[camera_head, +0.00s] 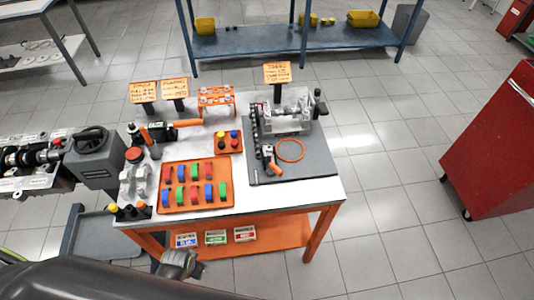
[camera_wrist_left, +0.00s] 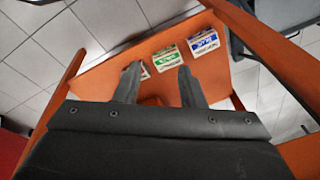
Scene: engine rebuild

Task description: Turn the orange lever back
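A short orange lever (camera_head: 274,168) sticks out at the front of the dark mat (camera_head: 318,166) on the workbench, just below the grey engine block (camera_head: 288,120). An orange ring (camera_head: 290,150) lies right of it. My left gripper (camera_wrist_left: 160,74) is open and empty in the left wrist view. Its fingers point toward the orange lower shelf with several labelled boxes. In the head view, what seems to be my left wrist (camera_head: 178,264) is low in front of the bench, well away from the lever. My right gripper is in neither view.
An orange tray (camera_head: 195,207) of coloured parts fills the bench's front left. A small orange tray (camera_head: 228,150) sits near the middle. Labelled boxes (camera_head: 215,237) stand on the lower shelf. A red cabinet (camera_head: 495,150) is at right, with clear floor between.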

